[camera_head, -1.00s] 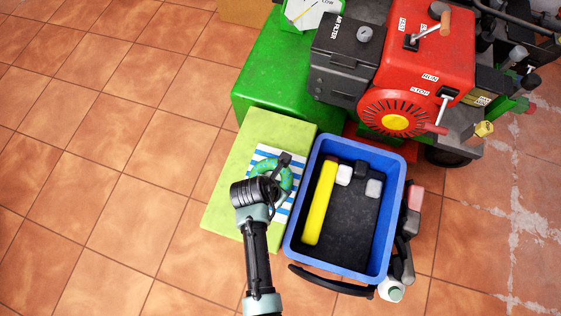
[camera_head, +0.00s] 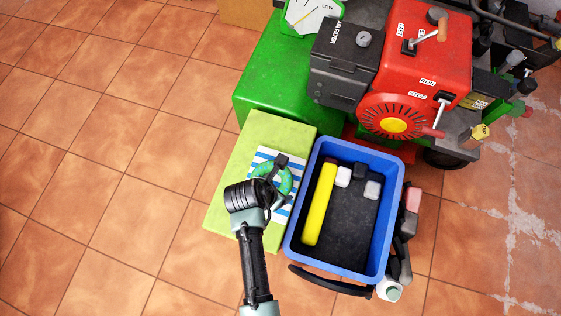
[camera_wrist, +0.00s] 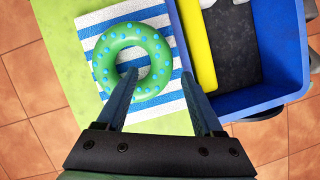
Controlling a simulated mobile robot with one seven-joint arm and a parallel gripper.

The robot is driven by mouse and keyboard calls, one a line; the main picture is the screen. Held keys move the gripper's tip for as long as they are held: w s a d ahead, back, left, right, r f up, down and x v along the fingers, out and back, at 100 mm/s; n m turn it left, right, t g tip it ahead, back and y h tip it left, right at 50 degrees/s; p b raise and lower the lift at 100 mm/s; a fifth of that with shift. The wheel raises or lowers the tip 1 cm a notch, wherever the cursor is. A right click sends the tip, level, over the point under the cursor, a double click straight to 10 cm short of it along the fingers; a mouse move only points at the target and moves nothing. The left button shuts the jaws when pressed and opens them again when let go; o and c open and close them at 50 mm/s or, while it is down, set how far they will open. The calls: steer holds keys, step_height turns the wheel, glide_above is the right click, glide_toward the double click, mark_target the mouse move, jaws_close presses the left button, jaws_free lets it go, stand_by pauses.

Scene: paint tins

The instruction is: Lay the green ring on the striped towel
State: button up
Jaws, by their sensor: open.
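The green ring (camera_wrist: 155,44) with blue dots lies flat on the blue-and-white striped towel (camera_wrist: 171,111) in the wrist view. The ring (camera_head: 287,181) and the towel (camera_head: 266,152) also show in the head view, partly hidden by my arm. The towel lies on a light green board (camera_head: 235,165). My gripper (camera_wrist: 165,78) is open, with its two fingers apart and nothing held between them. Its fingertips appear close to the ring's near edge; I cannot tell whether they touch it.
A blue bin (camera_head: 320,155) stands right of the board, holding a yellow bar (camera_head: 320,204) and several small blocks. A red engine (camera_head: 437,65) and a green box (camera_head: 270,85) stand behind. Open tiled floor lies to the left.

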steer(key=p+v, duration=0.3)
steer(key=v, duration=0.6)
steer(key=w+a+r+m+t+y, duration=0.2)
steer(key=w+r+m+t, duration=0.35)
steer(key=w+r, duration=0.8)
steer(key=w+d+r+m+t, duration=0.1)
steer(key=w+r+m+t, duration=0.3)
steer(key=r, duration=0.8)
steer(key=w+d+r+m+t, duration=0.15)
steer(key=w+r+m, duration=0.35)
steer(key=r, duration=0.7)
steer(key=s+d+r+m+t+y, duration=0.1)
steer(key=s+r+m+t, duration=0.15)
steer(key=r, duration=0.65)
steer(key=s+r+m+t, duration=0.1)
steer(key=r+m+t, duration=0.25)
steer(key=r, duration=0.45)
steer(key=s+d+r+m+t, duration=0.1)
steer(key=s+r+m+t, duration=0.2)
steer(key=s+r, duration=0.3)
steer(key=s+d+r+m+t, duration=0.2)
steer(key=s+r+m, duration=0.3)
steer(key=r, duration=0.8)
steer(key=shift+s+r+t, duration=0.15)
steer(key=shift+s+t, duration=0.55)
steer(key=shift+t, duration=0.1)
steer(key=shift+d+m, duration=0.15)
steer(key=shift+m, duration=0.1)
